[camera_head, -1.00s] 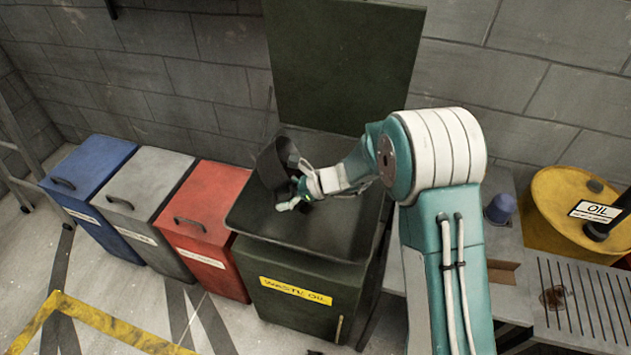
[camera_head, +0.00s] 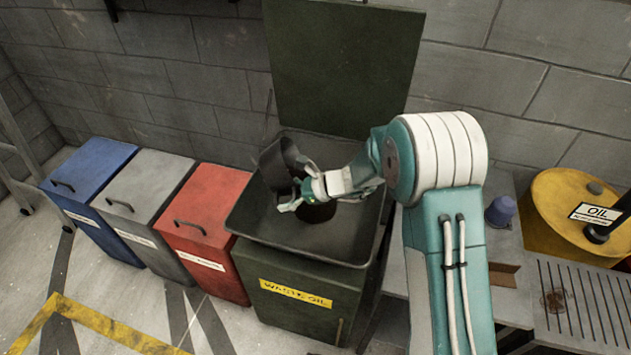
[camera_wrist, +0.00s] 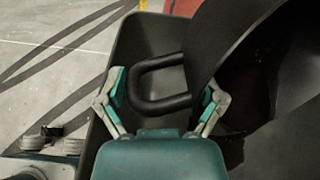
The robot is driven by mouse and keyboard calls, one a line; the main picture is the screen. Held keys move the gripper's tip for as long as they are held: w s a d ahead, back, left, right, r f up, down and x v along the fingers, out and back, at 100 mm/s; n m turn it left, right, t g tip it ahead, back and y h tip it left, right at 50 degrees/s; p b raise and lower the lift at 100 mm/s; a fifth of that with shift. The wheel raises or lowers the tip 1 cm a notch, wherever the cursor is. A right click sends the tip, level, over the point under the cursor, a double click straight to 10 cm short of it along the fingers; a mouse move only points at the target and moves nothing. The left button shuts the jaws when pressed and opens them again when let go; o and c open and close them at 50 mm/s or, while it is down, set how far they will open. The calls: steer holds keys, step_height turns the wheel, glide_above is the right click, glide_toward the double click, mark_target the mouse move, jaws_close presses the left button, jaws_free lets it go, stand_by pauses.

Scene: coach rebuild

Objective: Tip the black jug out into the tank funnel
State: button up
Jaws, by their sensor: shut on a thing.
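The black jug (camera_head: 274,166) is held over the tank funnel (camera_head: 243,222), a wide dark square basin on the green tank marked WASTE OIL (camera_head: 285,308). My gripper (camera_head: 295,196) is shut on the jug at its right side. In the wrist view, the fingers (camera_wrist: 162,98) stand on either side of the jug's looped handle (camera_wrist: 160,104). The jug's body (camera_wrist: 222,38) fills the right of that view, tilted, with its dark inside showing. A round dark opening (camera_head: 318,212) shows in the funnel floor below my gripper. I cannot tell whether liquid is flowing.
A raised green lid (camera_head: 342,65) stands behind the funnel. Red (camera_head: 207,215), grey (camera_head: 148,205) and blue (camera_head: 92,175) bins stand to the left. A bench with a purple cup (camera_head: 499,211) and a yellow oil drum (camera_head: 560,215) are at the right.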

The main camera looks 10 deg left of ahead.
steer(key=shift+w+d+r+y+b, duration=0.15)
steer(key=shift+d+r+y+b, duration=0.3)
steer(key=shift+y+b, duration=0.25)
stand_by(0.4)
steer(key=shift+w+d+r+m+g+y+b, duration=0.2)
steer(key=shift+d+y+b, duration=0.15)
steer(key=shift+d+y, duration=0.2)
steer(key=shift+w+d+r+m+g+y+b, duration=0.1)
steer(key=shift+d+r+g+y+b, duration=0.1)
steer(key=shift+d+y+b, duration=0.3)
stand_by(0.4)
steer(key=shift+d, duration=0.2)
steer(key=d+r+y, duration=0.1)
steer(key=y, duration=0.1)
steer(key=w+d+m+y, duration=0.1)
steer(key=d+y, duration=0.1)
steer(key=d+r+y, duration=0.1)
steer(key=d+y, duration=0.1)
steer(key=shift+w+r+m+y+b, duration=0.25)
steer(key=shift+r+m+b, duration=0.05)
steer(key=shift+r+b, duration=0.05)
steer(key=shift+w+d+r+m+y+b, duration=0.1)
steer(key=shift+d+r+m+y+b, duration=0.2)
steer(key=shift+r, duration=0.4)
steer(key=shift+w+d+r+y+b, duration=0.1)
steer(key=shift+d+r+y, duration=0.15)
steer(key=shift+r+y, duration=0.35)
steer(key=shift+r, duration=0.1)
